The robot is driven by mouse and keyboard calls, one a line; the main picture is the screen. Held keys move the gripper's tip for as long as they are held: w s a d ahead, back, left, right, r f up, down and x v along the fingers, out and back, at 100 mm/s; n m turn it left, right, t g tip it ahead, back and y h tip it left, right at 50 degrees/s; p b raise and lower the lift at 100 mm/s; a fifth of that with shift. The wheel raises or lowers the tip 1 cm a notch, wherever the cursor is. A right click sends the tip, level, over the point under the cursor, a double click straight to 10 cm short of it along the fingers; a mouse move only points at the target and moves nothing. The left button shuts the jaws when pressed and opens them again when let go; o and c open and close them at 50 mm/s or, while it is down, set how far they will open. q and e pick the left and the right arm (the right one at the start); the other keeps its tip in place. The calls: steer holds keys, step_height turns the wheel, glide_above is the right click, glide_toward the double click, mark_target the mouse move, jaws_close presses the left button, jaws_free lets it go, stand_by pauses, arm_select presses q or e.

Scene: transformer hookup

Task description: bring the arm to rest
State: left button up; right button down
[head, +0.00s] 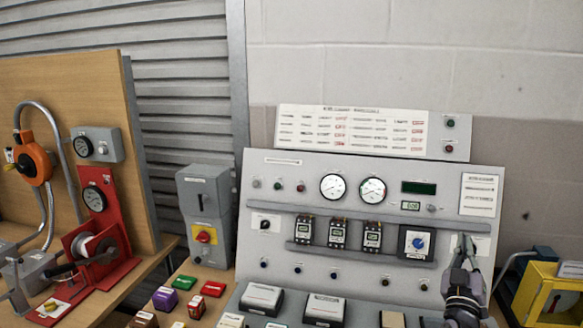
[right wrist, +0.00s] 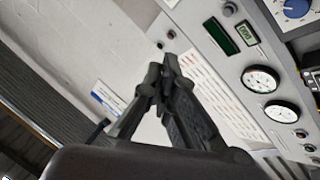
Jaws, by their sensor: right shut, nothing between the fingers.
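My right gripper (head: 464,245) is in front of the right part of the grey control panel (head: 270,210), pointing up, with its fingers together and nothing held. It also shows in the right wrist view (right wrist: 166,62), where its fingertips meet, with the white wall and the panel's label sheet behind it. It covers part of the panel to the right of the blue rotary knob (head: 419,242). I cannot tell whether it touches the panel. My left gripper is not in view.
Black modules (head: 338,234) and gauges (head: 373,190) sit on the panel. A grey box with a red switch (head: 206,236) stands left of it. Small coloured blocks (head: 185,283) lie on the bench. A yellow instrument (head: 550,295) stands at the right, near my right arm.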

steer(key=s+a+f+n+g+y, duration=0.2)
steer(key=s+a+f+g+y, duration=0.25)
steer(key=s+a+f, duration=0.45)
steer(key=s+a+f+n+g+y, duration=0.2)
steer(key=s+a+f+g+y, duration=0.3)
steer(key=f, duration=0.7)
steer(key=s+a+f+g, duration=0.1)
steer(key=s, duration=0.3)
steer(key=s+a+f+g, duration=0.1)
steer(key=s+a+f, duration=0.1)
steer(key=s, duration=0.3)
steer(key=s+a+f+m+g+y, duration=0.1)
steer(key=s, duration=0.3)
steer(key=shift+s+a+f, duration=0.2)
steer(key=shift+a, duration=0.05)
steer(key=s+a+f+m+g, duration=0.15)
steer(key=s+g, duration=0.25)
steer(key=s, duration=0.9)
step_height(320, 180, down, 26)
steer(key=s+g, duration=0.2)
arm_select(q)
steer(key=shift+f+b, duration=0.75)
arm_select(e)
steer(key=s+d+f, duration=0.2)
steer(key=s+f, duration=1.4)
steer(key=f, duration=0.1)
steer(key=shift+s+d+f+n+g, duration=0.15)
steer(key=shift+s+f+n+g, duration=0.1)
steer(key=shift+f+n+g, duration=0.15)
